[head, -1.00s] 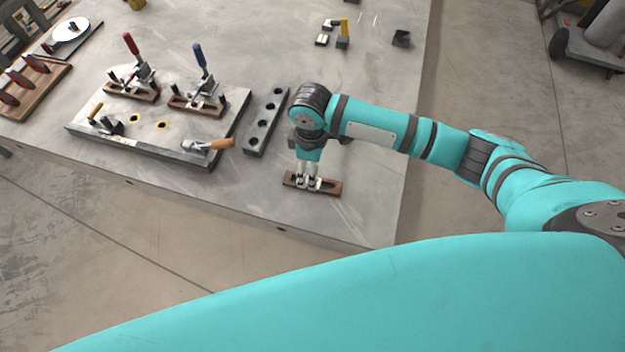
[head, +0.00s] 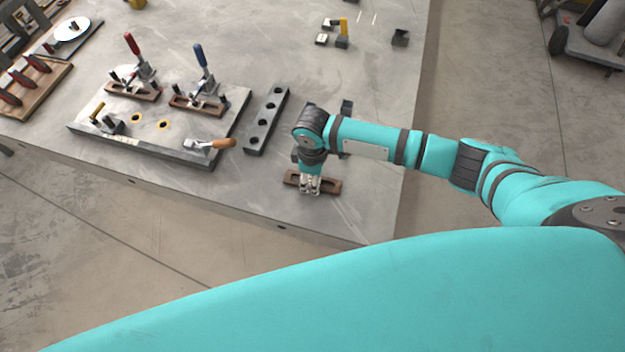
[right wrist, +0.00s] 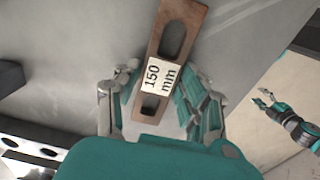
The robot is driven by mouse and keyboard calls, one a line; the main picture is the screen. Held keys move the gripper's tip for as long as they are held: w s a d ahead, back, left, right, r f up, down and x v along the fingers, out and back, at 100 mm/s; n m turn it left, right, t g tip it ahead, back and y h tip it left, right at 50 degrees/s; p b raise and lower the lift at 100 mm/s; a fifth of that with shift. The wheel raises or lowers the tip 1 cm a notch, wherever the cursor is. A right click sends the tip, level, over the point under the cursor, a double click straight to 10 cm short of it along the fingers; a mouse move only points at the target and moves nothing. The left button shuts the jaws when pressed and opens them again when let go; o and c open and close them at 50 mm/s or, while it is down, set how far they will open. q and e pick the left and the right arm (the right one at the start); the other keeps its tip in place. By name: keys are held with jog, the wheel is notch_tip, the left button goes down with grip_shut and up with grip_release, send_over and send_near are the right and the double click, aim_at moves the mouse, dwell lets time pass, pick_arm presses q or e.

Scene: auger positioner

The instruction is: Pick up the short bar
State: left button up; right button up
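The short bar (head: 325,185) is a brown slotted bar lying on the grey table near its front edge. In the right wrist view the bar (right wrist: 172,40) has a white label reading "150 mm". My right gripper (head: 311,190) points down over the bar's middle. In the right wrist view the right gripper's fingers (right wrist: 156,84) stand on both sides of the labelled part, open, with a gap visible on the left side. Contact on the right side is unclear. My left gripper (right wrist: 262,98) shows small at the right of the right wrist view, its fingers apart, away from the bar.
A dark bar with holes (head: 267,120) lies left of my right gripper. Beyond it is a fixture plate (head: 150,145) with red- and blue-handled clamps and a wooden-handled tool (head: 210,144). Small blocks (head: 335,38) lie at the back. The table right of the short bar is clear.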

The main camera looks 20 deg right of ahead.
grip_shut()
